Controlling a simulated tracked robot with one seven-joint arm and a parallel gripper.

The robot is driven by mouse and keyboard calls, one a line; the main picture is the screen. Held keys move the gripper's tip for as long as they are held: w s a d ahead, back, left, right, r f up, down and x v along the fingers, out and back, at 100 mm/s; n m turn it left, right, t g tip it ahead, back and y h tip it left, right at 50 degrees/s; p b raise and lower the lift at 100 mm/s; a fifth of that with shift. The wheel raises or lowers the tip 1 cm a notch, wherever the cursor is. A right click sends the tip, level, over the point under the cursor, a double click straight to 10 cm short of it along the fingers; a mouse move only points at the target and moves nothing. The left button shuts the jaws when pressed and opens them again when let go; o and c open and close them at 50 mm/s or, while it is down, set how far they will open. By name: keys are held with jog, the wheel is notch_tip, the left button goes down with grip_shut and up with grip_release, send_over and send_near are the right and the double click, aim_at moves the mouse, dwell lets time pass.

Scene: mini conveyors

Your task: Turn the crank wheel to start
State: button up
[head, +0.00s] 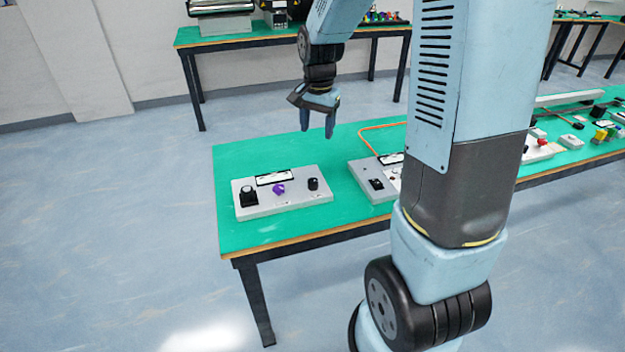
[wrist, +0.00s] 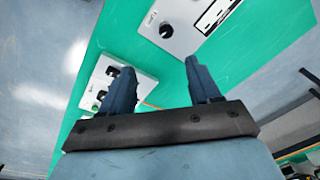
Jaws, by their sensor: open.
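I cannot make out a clear crank wheel in either view. A grey control box (head: 285,208) on the green table carries a black square-based control (head: 248,197), a purple knob (head: 278,189) and a black knob (head: 313,184). A second grey box (head: 366,180) to its right is partly hidden behind my arm. My gripper (head: 317,122) points down, open and empty, above the table behind the boxes. In the wrist view its two fingers (wrist: 160,75) are apart with only green tabletop between them. That view shows parts of two boxes with black knobs (wrist: 166,30).
The green table (head: 235,160) has bare surface left of and behind the first box. An orange cable (head: 372,127) lies behind the second box. More small devices (head: 571,141) stand at the right. Another green table (head: 260,32) with equipment is at the back wall.

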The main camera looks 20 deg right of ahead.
jog(key=m+g, duration=0.1)
jog(key=m, duration=0.1)
send_near(313, 181)
notch_tip(313, 181, down, 9)
jog(key=shift+a+f, duration=0.1)
jog(key=shift+f, duration=0.1)
dwell(0.5)
jog(key=c, duration=1)
jog(key=shift+c, duration=0.2)
